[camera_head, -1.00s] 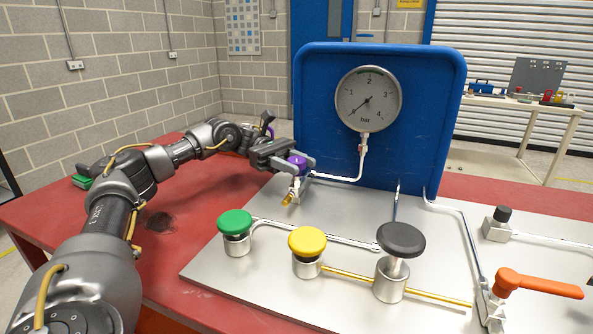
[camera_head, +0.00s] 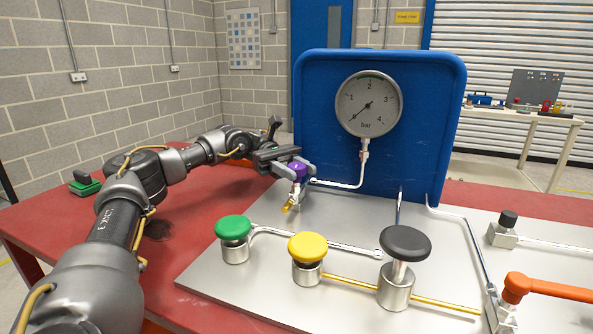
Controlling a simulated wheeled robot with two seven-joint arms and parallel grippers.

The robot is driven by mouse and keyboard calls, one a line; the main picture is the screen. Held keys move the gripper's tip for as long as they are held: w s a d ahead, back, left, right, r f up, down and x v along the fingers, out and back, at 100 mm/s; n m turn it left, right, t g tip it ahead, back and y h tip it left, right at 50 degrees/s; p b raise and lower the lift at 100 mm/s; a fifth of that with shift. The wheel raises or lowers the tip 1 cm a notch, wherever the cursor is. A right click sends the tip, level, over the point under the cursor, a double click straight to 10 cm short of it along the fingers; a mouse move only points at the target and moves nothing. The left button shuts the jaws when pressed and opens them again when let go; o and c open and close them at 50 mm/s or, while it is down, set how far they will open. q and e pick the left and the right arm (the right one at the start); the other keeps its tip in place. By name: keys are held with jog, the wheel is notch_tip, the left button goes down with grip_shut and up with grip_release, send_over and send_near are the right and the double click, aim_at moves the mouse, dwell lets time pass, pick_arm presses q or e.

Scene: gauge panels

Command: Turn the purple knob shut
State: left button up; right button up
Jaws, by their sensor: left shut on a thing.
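The purple knob (camera_head: 298,170) sits on a small valve with a brass end, at the back left of the grey plate. My left gripper (camera_head: 296,171) is shut on the purple knob, with its fingers on either side of it. The knob's lower side is partly hidden by a finger. A white pipe runs from this valve to the round gauge (camera_head: 369,104) on the blue panel (camera_head: 436,112). The gauge needle points to the lower left, near 0 bar. My right gripper does not show.
The green knob (camera_head: 233,228), yellow knob (camera_head: 307,246) and black knob (camera_head: 404,243) stand on the plate (camera_head: 345,265) in front. An orange lever (camera_head: 545,288) and a small black knob (camera_head: 508,218) are at right. A green-and-black object (camera_head: 85,184) lies at the left on the red table (camera_head: 200,230).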

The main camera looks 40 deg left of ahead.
pick_arm(q)
jog(key=o, duration=0.9)
jog(key=shift+o, duration=0.2)
jog(key=shift+a, duration=0.1)
jog(key=shift+v, duration=3.65)
